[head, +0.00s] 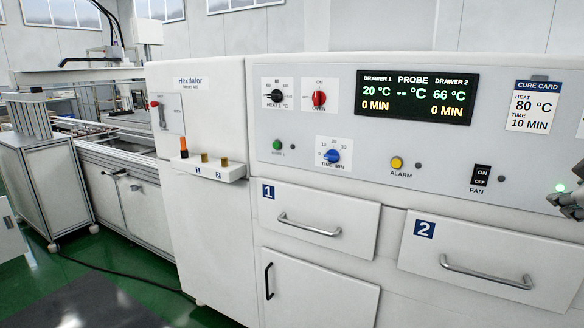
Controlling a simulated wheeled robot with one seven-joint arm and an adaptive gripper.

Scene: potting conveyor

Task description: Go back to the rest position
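My gripper (567,203) shows only in part at the right edge of the head view, in front of the white control panel (370,180). It is dark and metallic, and most of it and the arm are cut off by the frame. I cannot tell whether its fingers are open or shut, and nothing held shows. It is above drawer 2 (490,256), to the right of the fan switch (480,177).
Drawer 1 (318,217) and drawer 2 look shut or nearly so. A display (415,97) reads 20 °C and 66 °C. A small shelf (208,170) with several small items juts out left. A conveyor bench (120,190) stands further left. Green floor (110,265) lies at lower left.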

